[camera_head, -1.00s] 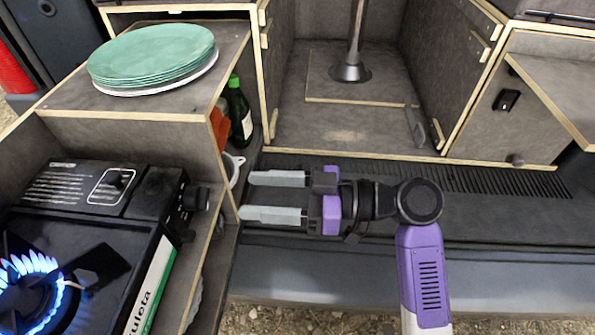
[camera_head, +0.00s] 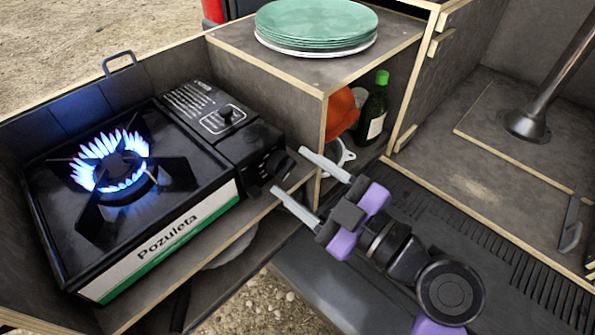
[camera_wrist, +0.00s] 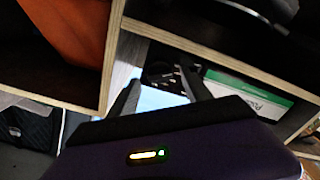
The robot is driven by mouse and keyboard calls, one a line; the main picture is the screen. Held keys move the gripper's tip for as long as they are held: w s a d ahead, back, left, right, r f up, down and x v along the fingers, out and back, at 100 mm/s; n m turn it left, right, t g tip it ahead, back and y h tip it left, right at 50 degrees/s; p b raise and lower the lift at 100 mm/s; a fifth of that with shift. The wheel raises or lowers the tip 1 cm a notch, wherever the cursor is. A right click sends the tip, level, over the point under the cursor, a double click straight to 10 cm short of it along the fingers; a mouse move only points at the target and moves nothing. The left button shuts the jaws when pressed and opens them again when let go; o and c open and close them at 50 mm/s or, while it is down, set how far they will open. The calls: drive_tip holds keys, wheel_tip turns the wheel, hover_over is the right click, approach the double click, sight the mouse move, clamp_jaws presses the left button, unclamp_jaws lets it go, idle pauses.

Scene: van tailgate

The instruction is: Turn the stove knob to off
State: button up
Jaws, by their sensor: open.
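The black camping stove (camera_head: 150,225) sits in the left compartment with a blue flame (camera_head: 110,160) burning on its burner. Its black knob (camera_head: 277,164) is on the stove's right side, facing my gripper (camera_head: 288,170). My gripper is open, with its two grey fingertips at the knob, one on each side of it in the picture. I cannot tell whether they touch it. In the wrist view, a dark round part that looks like the knob (camera_wrist: 161,72) shows between the fingers, beside the stove's white and green label (camera_wrist: 250,95).
Wooden shelf edges run close beside and below my fingers. A stack of green plates (camera_head: 315,22) stands on the cabinet top. A green bottle (camera_head: 373,108), an orange item (camera_head: 340,112) and a white cup-like item (camera_head: 338,156) are in the cubby behind. Floor at right is mostly clear.

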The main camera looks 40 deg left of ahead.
drive_tip(key=shift+a, duration=0.65)
clamp_jaws()
